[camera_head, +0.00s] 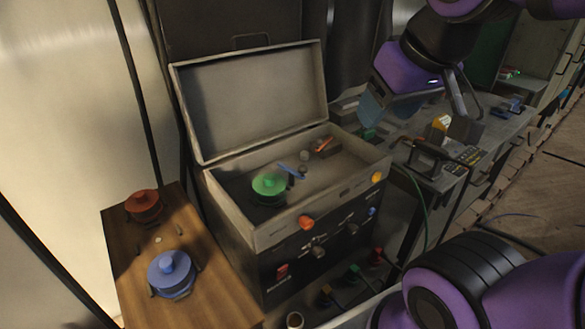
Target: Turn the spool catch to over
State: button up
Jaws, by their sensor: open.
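An open grey case (245,228) stands in the middle with its lid raised at the back. A green spool-like knobbed part (268,186) sits inside it at the left. Just right of that lies a small blue lever (291,170), and farther back right a small orange lever (322,145). I cannot tell which of these is the spool catch, nor read any position marking. My gripper (418,108) is open at the upper right, above the grey bench and apart from the case. Nothing shows clearly between its fingers.
A wooden table (210,285) at the left bears a red pot-like part (143,205) and a blue one (172,273). The case front has an orange knob (306,222) and other controls. A cluttered grey bench (505,125) stands at the right. The raised lid (255,105) blocks the back.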

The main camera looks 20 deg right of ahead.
jog(key=w, duration=0.1)
jog(key=m+g, duration=0.5)
jog(key=m, duration=1.2)
send_over(304, 166)
notch_tip(304, 166, down, 20)
notch_tip(304, 166, down, 10)
jog(key=shift+w+f, duration=0.1)
jog(key=shift+f, duration=0.15)
jog(key=c, duration=0.9)
